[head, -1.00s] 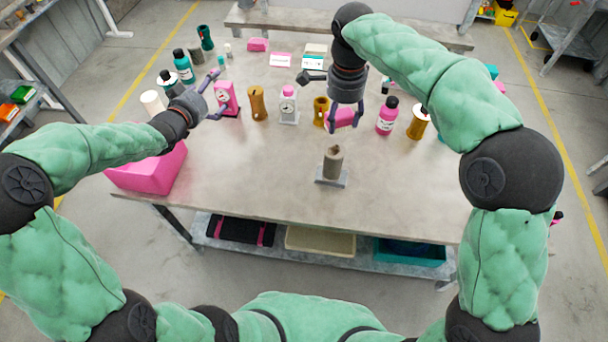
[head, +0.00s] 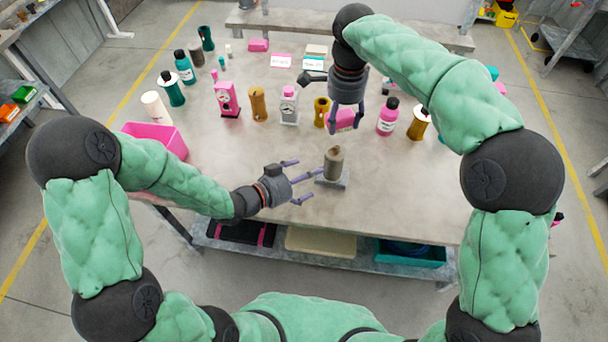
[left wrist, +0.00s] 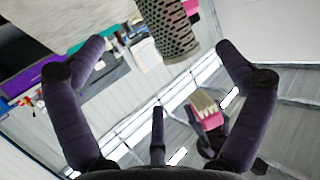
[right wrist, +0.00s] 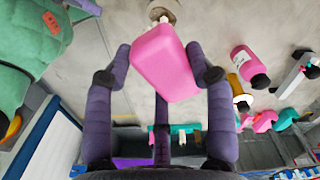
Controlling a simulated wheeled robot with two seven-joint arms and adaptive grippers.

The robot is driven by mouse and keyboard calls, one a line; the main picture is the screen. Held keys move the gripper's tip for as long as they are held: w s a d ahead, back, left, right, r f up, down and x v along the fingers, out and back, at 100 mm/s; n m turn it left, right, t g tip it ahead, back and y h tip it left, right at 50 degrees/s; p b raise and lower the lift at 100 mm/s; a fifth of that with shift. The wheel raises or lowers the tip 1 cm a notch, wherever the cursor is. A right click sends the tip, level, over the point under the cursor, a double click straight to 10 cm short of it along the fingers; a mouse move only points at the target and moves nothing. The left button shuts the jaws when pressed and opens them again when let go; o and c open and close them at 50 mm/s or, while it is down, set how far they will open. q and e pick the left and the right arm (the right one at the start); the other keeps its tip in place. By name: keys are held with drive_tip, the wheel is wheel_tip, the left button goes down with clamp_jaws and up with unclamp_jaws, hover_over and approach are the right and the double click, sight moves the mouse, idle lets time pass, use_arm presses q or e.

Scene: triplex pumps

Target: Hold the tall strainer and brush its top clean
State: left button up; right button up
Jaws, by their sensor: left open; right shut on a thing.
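The tall strainer (head: 333,167) is a grey-brown cylinder standing upright on a small grey base (head: 331,182) near the table's middle. Its top looks brown and uneven. In the left wrist view its perforated side (left wrist: 168,28) shows beyond the fingers. My left gripper (head: 304,183) is open and empty, just left of the strainer, fingers pointing towards it and apart from it. My right gripper (head: 346,127) is shut on the pink brush (right wrist: 163,62), above and behind the strainer. The brush's pale bristles show in the left wrist view (left wrist: 205,103).
Behind stand several bottles and stands, including a pink bottle (head: 387,118), gold cylinders (head: 258,104) and a pink device (head: 227,100). A pink bin (head: 160,138) is at the table's left edge. The table (head: 400,190) is clear right of the strainer.

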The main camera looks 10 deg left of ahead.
sight(329, 167)
use_arm(q)
drive_tip(key=x, duration=1.1)
drive_tip(key=shift+w+f, duration=0.1)
drive_tip(key=shift+c, duration=0.3)
drive_tip(key=c, duration=1)
